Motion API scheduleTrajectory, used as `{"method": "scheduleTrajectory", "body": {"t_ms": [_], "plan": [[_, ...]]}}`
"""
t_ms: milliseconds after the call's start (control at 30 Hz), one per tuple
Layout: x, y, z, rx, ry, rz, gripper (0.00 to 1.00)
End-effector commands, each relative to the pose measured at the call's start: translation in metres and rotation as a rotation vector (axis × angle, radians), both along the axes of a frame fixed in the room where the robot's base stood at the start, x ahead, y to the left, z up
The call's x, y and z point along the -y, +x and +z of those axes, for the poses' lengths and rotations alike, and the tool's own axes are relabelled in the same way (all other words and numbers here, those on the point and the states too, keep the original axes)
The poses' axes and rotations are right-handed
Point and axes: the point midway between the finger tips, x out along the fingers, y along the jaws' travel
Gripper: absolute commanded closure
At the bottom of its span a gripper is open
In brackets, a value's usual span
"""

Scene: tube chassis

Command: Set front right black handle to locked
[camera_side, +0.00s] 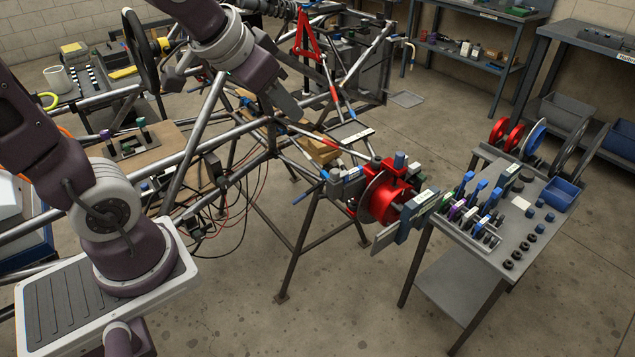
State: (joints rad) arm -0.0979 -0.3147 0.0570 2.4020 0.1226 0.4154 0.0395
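My gripper (290,108) hangs at the end of my arm over the tube chassis (205,125), above some tan blocks (318,148). Its fingers are too small and overlapped to tell whether they are open or shut, and no held thing can be made out. To its lower right, a red hub (385,200) with a disc is mounted at the chassis corner, with grey plates (408,222) beside it. I cannot pick out the front right black handle for certain, nor its setting. A board (150,150) on the chassis carries small purple-topped and green-topped parts.
A grey cart (480,240) at right bears several coloured-handled clamps (470,205), black knobs, a blue bin (560,193) and wheels. Chassis tubes and a stand leg (295,260) surround the work. Loose cables (225,200) hang below the chassis. Floor in front is clear.

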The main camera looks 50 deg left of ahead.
Motion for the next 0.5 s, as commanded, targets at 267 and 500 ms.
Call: {"method": "scheduleTrajectory", "body": {"t_ms": [267,500], "plan": [[-0.115,0.169,-0.122,0.172,0.187,-0.065,0.67],[-0.153,0.182,-0.288,0.349,0.185,-0.224,0.67]]}}
